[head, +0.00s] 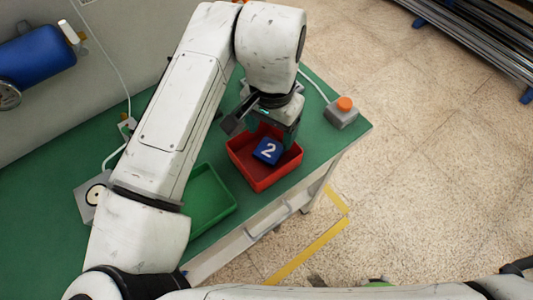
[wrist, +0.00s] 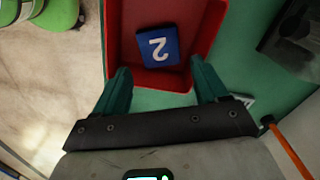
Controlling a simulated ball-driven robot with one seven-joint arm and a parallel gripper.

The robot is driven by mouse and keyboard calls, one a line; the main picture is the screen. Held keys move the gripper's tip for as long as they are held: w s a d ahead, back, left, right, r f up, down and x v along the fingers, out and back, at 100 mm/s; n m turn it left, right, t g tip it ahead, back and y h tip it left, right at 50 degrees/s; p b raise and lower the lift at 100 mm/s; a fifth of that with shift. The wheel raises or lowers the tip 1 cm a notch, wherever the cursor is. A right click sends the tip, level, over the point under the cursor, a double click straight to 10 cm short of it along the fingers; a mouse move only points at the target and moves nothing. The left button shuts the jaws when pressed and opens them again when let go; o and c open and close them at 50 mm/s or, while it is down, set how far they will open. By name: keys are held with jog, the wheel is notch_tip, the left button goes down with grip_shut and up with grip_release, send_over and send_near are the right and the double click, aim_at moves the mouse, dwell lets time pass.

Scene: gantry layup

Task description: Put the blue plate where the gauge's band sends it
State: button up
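The blue plate (head: 268,150), marked with a white 2, lies inside the red tray (head: 240,163). In the wrist view the blue plate (wrist: 157,47) rests on the floor of the red tray (wrist: 118,40), apart from the fingers. My gripper (wrist: 160,88) is open, its two green fingers spread at the tray's near edge with nothing between them. In the head view my gripper (head: 275,128) is just above the tray, mostly hidden by my wrist. A gauge (head: 8,96) on a blue tank is cut off at the left edge; its reading is not legible.
A green tray (head: 211,201) stands left of the red one on the green tabletop (head: 340,133), partly hidden by my arm. A grey box with an orange button (head: 343,108) stands at the table's right. A grey box with a round dial (head: 93,194) is at left.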

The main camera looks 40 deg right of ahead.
jog(key=shift+o, duration=1.3)
notch_tip(320, 180, up, 11)
jog(key=shift+f, duration=0.1)
